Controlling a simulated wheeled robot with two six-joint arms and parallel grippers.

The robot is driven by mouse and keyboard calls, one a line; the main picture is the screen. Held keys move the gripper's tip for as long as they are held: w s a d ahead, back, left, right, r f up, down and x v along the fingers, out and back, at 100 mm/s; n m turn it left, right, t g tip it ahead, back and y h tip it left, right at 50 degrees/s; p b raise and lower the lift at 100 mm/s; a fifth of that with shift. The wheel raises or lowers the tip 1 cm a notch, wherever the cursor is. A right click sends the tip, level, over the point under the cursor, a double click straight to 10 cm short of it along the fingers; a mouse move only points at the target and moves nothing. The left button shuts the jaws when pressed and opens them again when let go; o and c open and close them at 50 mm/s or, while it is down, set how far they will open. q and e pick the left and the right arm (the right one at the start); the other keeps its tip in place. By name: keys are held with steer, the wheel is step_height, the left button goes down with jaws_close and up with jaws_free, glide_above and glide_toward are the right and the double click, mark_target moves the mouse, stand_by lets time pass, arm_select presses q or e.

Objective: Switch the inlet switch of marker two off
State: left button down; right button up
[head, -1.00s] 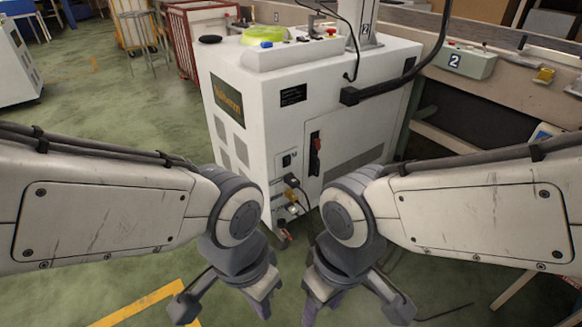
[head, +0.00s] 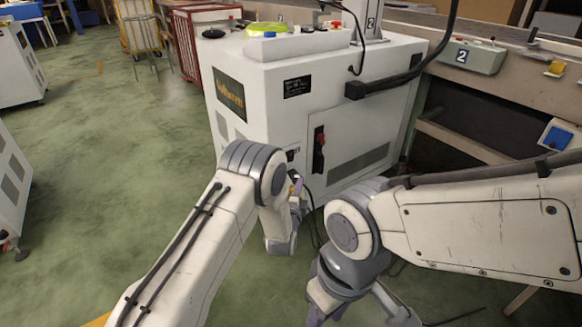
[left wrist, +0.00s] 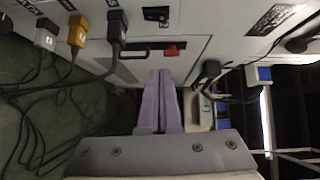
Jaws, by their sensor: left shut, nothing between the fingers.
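The white marker two cabinet (head: 345,90) stands ahead in the head view, with a "2" on its post. Its inlet switch (head: 293,154) is a small black panel, partly hidden behind my left arm. In the left wrist view the switch (left wrist: 157,15) shows at the top, beside black, yellow and white plugs (left wrist: 77,35); its position is too small to tell. My left gripper (left wrist: 160,72) is shut and empty, its purple fingers pointing toward the cabinet below the switch in that view. My right gripper (head: 318,312) is low in the head view, cut off by the bottom edge.
A red and black door handle (head: 319,150) is close to my left gripper. Cables (left wrist: 35,120) hang from the plugs. A green box marked 2 (head: 470,56) is on the conveyor frame at right. Other white cabinets (head: 15,70) stand at left; the floor between is clear.

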arm_select(q)
steer(key=shift+s+a+f+m+t, duration=0.1)
steer(key=shift+a+f+m+t, duration=0.5)
steer(key=shift+a+f+t, duration=0.3)
steer(key=shift+a, duration=0.1)
steer(key=b, duration=0.6)
glide_toward(293, 155)
steer(key=w+d, duration=0.3)
steer(key=shift+w+a+r+b, duration=0.2)
steer(key=shift+w+a+b, duration=0.25)
steer(key=shift+w, duration=0.15)
steer(key=shift+w+a+r+b, duration=0.15)
steer(key=shift+w+a+b, duration=0.2)
steer(key=shift+w, duration=0.3)
steer(key=shift+w+a, duration=0.1)
steer(key=shift+r, duration=0.1)
